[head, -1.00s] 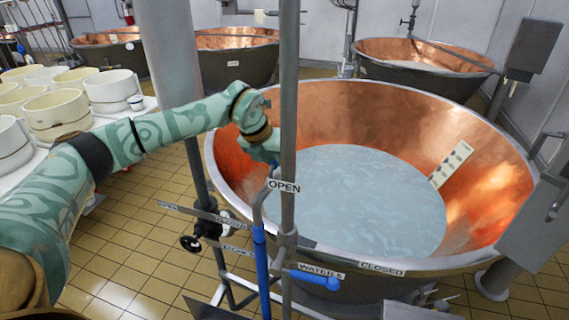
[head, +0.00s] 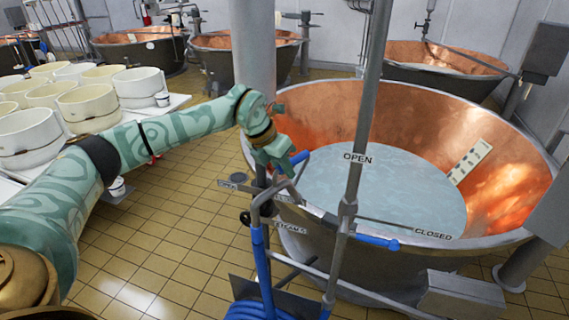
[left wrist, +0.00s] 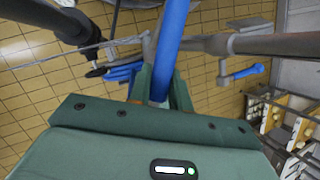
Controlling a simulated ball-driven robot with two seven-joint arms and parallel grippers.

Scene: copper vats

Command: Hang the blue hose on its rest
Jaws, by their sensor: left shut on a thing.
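My left gripper (head: 288,163) is shut on the blue hose, in front of the near copper vat's left rim. A short piece of the hose (head: 300,157) shows at the fingers in the head view. In the left wrist view the hose (left wrist: 171,45) runs up between the fingers of the gripper (left wrist: 160,85). A lower blue length (head: 261,265) hangs below a bent grey pipe (head: 256,208) and meets a blue coil (head: 250,311) at the bottom. I cannot clearly make out the hose's rest. My right gripper is not in view.
A grey upright pipe (head: 364,120) stands right of the gripper, with a blue valve handle (head: 376,241) below. The near copper vat (head: 330,105) holds pale liquid. White tubs (head: 88,104) stand on a table at left.

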